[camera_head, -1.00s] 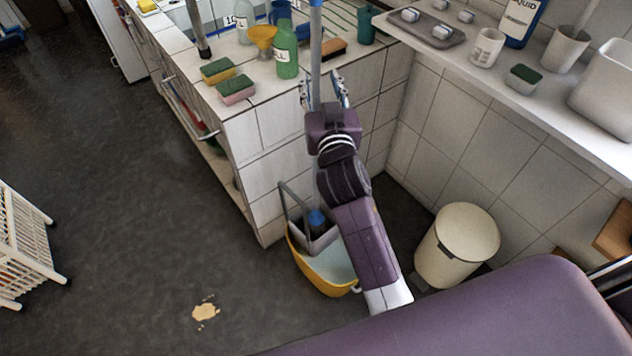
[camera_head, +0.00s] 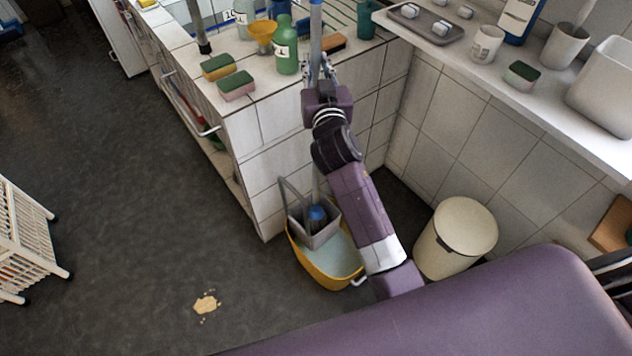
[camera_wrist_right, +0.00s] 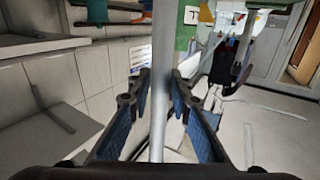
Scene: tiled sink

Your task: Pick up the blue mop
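The blue mop stands upright, its long grey handle (camera_head: 315,48) rising past the counter with a blue upper section. Its blue lower fitting (camera_head: 316,213) sits at the grey wringer of a yellow bucket (camera_head: 300,262) on the floor. My right gripper (camera_head: 318,77) is around the handle near counter height. In the right wrist view, the handle (camera_wrist_right: 163,40) runs between the blue-padded fingers, which are closed in on it from both sides. The mop's bottom end is hidden in the wringer. My left gripper is not in view.
The tiled counter corner beside the handle holds sponges (camera_head: 236,86), a green bottle (camera_head: 287,52) and a yellow funnel (camera_head: 262,36). A cream bin (camera_head: 462,232) stands right of the bucket. A shelf (camera_head: 490,84) runs along the right wall.

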